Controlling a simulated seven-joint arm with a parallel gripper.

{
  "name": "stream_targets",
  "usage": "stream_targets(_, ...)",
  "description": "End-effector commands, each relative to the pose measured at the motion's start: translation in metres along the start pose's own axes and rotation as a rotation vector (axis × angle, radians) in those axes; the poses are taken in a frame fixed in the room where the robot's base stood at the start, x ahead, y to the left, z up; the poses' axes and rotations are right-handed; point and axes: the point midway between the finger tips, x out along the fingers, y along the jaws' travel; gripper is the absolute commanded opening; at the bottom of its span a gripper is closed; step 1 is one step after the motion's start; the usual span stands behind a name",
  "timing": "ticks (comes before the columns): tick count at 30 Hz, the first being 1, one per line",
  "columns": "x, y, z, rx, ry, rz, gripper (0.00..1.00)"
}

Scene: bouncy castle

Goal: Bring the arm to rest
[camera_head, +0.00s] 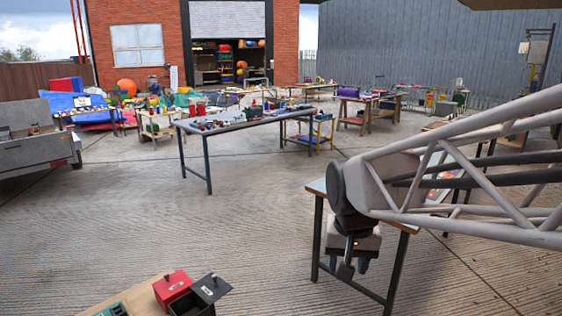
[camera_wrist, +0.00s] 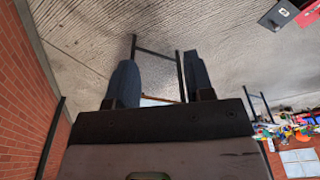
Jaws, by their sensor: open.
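My gripper (camera_head: 354,268) hangs at the end of my lattice arm on the right side of the head view. It points down, with its two fingers apart and nothing between them. It is in front of a table (camera_head: 316,186) that my arm partly hides. In the wrist view my gripper (camera_wrist: 160,75) shows two dark fingers with a clear gap, and concrete floor and dark table legs beyond them.
A red box (camera_head: 172,286) and a black box (camera_head: 210,290) stand on a wooden table at the bottom left. A long grey table (camera_head: 240,119) with small items stands mid-yard. A trailer (camera_head: 35,145) is at left. Open concrete floor (camera_head: 240,225) lies between.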

Motion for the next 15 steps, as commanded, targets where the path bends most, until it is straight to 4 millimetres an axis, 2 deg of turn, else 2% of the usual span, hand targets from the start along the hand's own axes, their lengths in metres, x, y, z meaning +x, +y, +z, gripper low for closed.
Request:
stream_targets(6, -0.006, 0.032, 0.047, -0.037, 0.034, -0.008, 0.48)
stream_targets(15, -0.002, 0.063, 0.107, -0.091, 0.077, -0.012, 0.48)
